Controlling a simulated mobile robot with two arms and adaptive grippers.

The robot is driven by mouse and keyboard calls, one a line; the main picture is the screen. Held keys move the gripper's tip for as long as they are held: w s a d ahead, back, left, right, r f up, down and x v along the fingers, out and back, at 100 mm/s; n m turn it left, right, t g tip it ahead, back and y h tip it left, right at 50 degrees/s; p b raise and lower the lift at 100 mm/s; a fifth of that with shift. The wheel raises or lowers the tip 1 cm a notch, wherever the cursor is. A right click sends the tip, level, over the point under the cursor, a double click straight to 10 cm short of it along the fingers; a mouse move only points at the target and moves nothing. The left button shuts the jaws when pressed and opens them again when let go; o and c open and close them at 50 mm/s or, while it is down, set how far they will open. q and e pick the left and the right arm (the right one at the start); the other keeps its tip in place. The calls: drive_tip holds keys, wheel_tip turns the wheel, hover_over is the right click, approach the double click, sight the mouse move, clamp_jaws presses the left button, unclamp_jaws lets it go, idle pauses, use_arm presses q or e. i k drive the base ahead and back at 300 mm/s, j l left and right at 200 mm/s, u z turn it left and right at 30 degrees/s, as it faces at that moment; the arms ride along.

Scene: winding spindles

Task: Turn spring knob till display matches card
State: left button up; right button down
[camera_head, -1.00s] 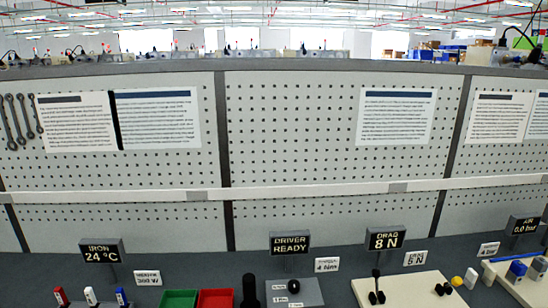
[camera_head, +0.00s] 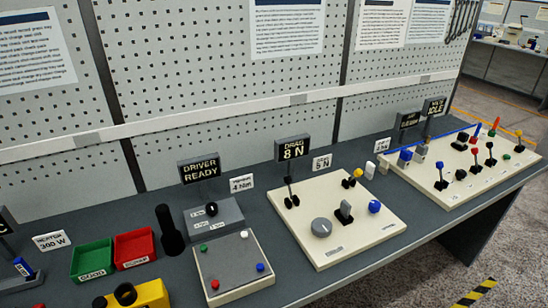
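A cream panel (camera_head: 383,229) on the bench carries several controls, and no label I can read says which is the spring knob. A round grey knob (camera_head: 321,227) sits at its front left. A grey upright handle (camera_head: 344,211) on a black base and a blue ball knob (camera_head: 375,206) are to its right. A yellow knob (camera_head: 357,172) is at the back. The black DRAG display (camera_head: 292,149) stands behind the panel and reads 8 N. A white card (camera_head: 321,162) beside it reads 5 N. Neither of my grippers is in view.
To the left are a DRIVER READY display (camera_head: 199,169), a grey plate with small coloured knobs (camera_head: 234,265), a black cylinder (camera_head: 169,230), a red bin (camera_head: 134,248) and a green bin (camera_head: 92,260). A second panel with levers (camera_head: 475,180) is at right. Pegboard rises behind.

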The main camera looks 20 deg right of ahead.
sight(374, 206)
drive_tip(key=l+z, duration=0.1)
drive_tip(key=z, duration=0.8)
drive_tip(key=i+l+z, duration=0.1)
drive_tip(key=z, duration=0.35)
